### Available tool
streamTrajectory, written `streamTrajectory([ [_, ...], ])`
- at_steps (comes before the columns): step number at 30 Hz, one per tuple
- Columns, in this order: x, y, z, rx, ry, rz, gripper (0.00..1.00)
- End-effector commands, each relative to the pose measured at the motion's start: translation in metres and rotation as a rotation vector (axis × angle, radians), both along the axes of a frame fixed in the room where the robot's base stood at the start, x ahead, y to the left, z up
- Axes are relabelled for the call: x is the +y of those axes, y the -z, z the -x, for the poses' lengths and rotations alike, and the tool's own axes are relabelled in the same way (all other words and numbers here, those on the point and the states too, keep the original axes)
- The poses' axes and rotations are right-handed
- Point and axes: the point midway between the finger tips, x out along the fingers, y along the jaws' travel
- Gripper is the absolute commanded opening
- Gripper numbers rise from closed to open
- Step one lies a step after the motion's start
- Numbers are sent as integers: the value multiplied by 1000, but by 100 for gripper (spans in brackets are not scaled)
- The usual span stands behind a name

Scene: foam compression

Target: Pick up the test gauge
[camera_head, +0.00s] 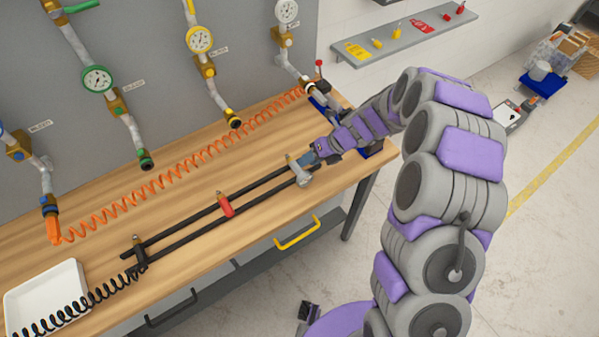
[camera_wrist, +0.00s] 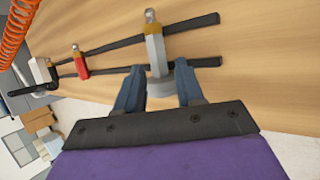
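A grey piece with a brass fitting (camera_head: 301,175) lies across the right end of the black rails on the bench; it is probably the test gauge, but its face is not visible. In the wrist view the grey piece (camera_wrist: 156,54) has a round end between the fingers. My gripper (camera_head: 306,160) reaches it from the right. In the wrist view my gripper (camera_wrist: 159,73) is open, one blue-grey finger on each side of the round end. Gaps show beside it, and I cannot see any contact.
The black rails (camera_head: 185,222) also carry a red piece (camera_head: 225,205) and a black piece (camera_head: 139,252) with a coiled hose. An orange coiled hose (camera_head: 180,168) crosses the wooden bench (camera_head: 255,150) behind. Pipes with gauges (camera_head: 97,79) line the panel. A white tray (camera_head: 45,290) stands front left.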

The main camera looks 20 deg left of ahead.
Motion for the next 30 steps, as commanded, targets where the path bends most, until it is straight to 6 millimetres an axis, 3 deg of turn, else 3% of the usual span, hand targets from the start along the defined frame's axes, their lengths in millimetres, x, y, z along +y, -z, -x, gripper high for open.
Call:
streamTrajectory([
  [10, 31, 34, 4, -1, -1, 3, 37],
  [18, 32, 36, 4, -2, 0, 0, 37],
  [30, 32, 36, 4, -1, 0, 1, 0],
])
